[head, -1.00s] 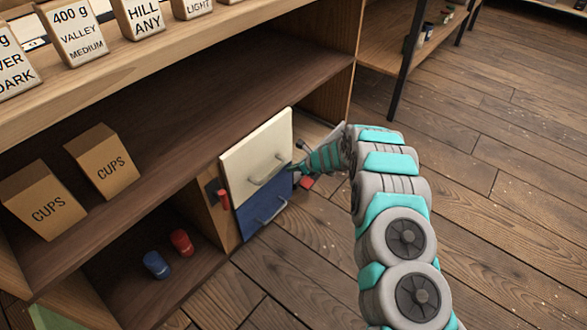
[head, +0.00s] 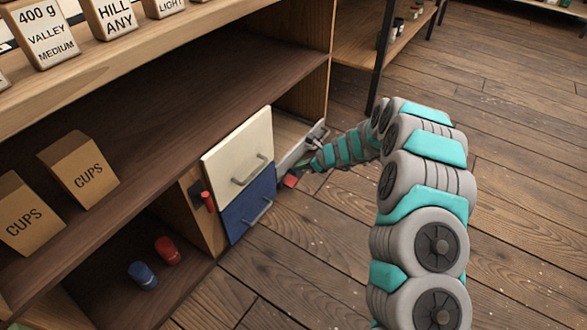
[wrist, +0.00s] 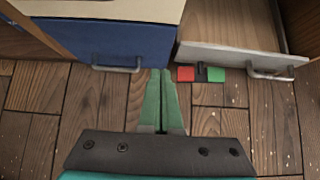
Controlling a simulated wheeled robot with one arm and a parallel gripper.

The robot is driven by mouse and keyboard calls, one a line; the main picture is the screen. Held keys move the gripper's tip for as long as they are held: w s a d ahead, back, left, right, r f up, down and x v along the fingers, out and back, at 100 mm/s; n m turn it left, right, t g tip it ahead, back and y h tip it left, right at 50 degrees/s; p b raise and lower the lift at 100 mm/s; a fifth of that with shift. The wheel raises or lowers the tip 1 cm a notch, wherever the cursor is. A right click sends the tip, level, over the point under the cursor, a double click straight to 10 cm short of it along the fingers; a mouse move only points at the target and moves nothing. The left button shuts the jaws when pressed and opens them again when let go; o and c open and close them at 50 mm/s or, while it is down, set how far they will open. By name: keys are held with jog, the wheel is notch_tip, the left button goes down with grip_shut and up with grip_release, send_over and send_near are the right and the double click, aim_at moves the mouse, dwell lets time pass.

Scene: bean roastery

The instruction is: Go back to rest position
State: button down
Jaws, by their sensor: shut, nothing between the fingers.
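My gripper (wrist: 162,100) shows in the wrist view with its two green fingers together and nothing between them. It is over the wooden floor, in front of the blue drawer (wrist: 115,45) and beside its handle. In the head view my arm reaches out from the right, and the gripper end (head: 308,168) is small and partly hard to make out, just right of the drawer fronts.
A cream drawer (head: 238,148) sits above the blue drawer (head: 248,205). A grey-fronted drawer (wrist: 240,56) stands open to the right, with red (wrist: 186,74) and green (wrist: 216,74) blocks by its front. Boxes marked CUPS (head: 80,170) stand on the shelf. Floor at right is clear.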

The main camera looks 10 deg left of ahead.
jog(key=shift+d+r, duration=0.25)
jog(key=shift+r, duration=0.05)
jog(key=s+d+r+n+g, duration=0.2)
jog(key=s+r+n, duration=0.4)
jog(key=s+r, duration=0.35)
jog(key=s+d+r+n+g, duration=0.1)
jog(key=s+d+r+n, duration=0.2)
jog(key=s+r+n, duration=0.5)
jog(key=s+d+r+n+h, duration=0.2)
jog(key=s+d, duration=0.6)
jog(key=s, duration=0.2)
jog(key=s+d+r+n+g+h, duration=0.1)
jog(key=s+d+r+n+h, duration=0.2)
jog(key=s+d, duration=0.6)
jog(key=s+d+r+n+h, duration=0.3)
jog(key=s+d, duration=0.5)
jog(key=s, duration=0.4)
jog(key=shift+s+d+g, duration=0.15)
jog(key=shift+g, duration=0.25)
